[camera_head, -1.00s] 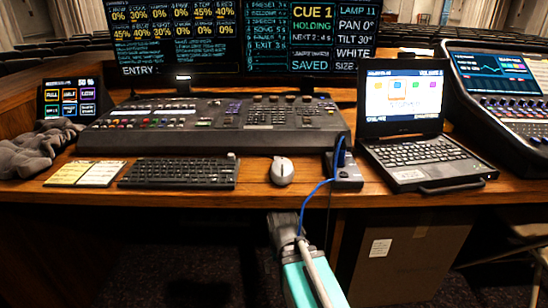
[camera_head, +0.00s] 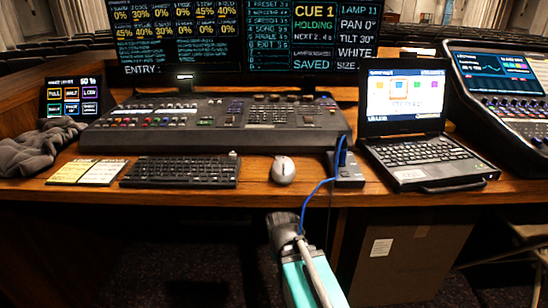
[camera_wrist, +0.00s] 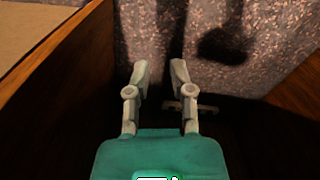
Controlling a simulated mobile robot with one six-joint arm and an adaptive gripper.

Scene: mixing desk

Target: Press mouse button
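The mouse (camera_head: 283,170) is white and lies on the wooden desk between the keyboard and a small dark box. Its buttons are too small to tell apart in the head view, and it does not show in the wrist view. My gripper (camera_wrist: 160,75) is open and empty in the wrist view, its two grey fingers apart over the dark space by the floor. In the head view my arm's end stays below the desk's front edge, beneath the mouse and apart from it; the fingers are not visible there.
The keyboard (camera_head: 181,172) lies left of the mouse, and the dark box (camera_head: 348,172) with a blue cable is to its right. The mixing console (camera_head: 215,125) stands behind. A laptop (camera_head: 425,158) is farther right. A cardboard box (camera_head: 410,255) stands under the desk, right of my arm.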

